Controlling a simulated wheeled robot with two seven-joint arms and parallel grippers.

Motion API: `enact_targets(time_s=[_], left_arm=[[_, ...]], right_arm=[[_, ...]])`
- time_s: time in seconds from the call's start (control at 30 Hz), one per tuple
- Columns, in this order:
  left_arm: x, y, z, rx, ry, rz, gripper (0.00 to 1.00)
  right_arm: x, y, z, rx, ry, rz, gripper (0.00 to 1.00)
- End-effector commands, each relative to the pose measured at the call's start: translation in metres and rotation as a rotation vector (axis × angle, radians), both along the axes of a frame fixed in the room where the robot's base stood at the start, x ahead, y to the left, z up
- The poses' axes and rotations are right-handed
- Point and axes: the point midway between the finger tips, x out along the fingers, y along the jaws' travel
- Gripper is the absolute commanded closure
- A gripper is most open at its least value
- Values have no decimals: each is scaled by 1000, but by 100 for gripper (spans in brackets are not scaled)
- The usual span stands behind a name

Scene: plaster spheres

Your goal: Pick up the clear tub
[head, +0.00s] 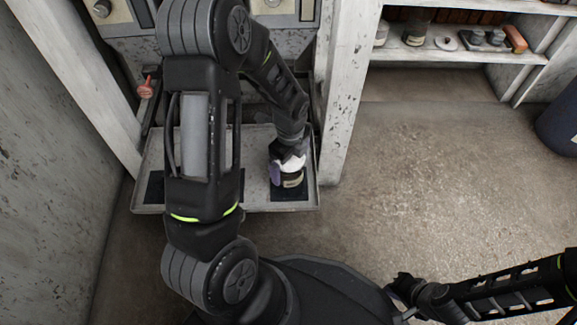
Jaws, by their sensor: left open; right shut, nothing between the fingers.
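A small round tub (291,181) stands on the right part of a grey metal tray, over a dark square. It looks clear with a dark band; its top is largely hidden by my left gripper (287,163). That gripper reaches down from above and is open, right at the tub. White and purple patches show there, and I cannot tell what they belong to. Whether the fingers touch the tub is not visible. My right gripper (396,288) is shut and empty at the lower right, far from the tub.
The tray (257,201) has a raised rim and sits between pale worn posts, with a right post (346,100) close by. A red-handled item (146,88) is at left. A shelf (460,54) with jars is upper right. A dark blue drum (561,122) stands at right. The floor between is clear.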

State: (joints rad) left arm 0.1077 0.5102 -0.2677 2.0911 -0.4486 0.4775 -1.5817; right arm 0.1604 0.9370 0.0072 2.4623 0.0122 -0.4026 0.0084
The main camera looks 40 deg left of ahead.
Motion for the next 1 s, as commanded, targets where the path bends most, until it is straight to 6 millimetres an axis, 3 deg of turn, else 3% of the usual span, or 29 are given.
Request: enact_targets(time_s=[0.27, 1.0], left_arm=[[0, 0, 0, 0, 0, 0, 2], [0, 0, 0, 0, 0, 0, 63]], right_arm=[[0, 0, 0, 0, 0, 0, 100], [0, 0, 0, 0, 1, 0, 100]])
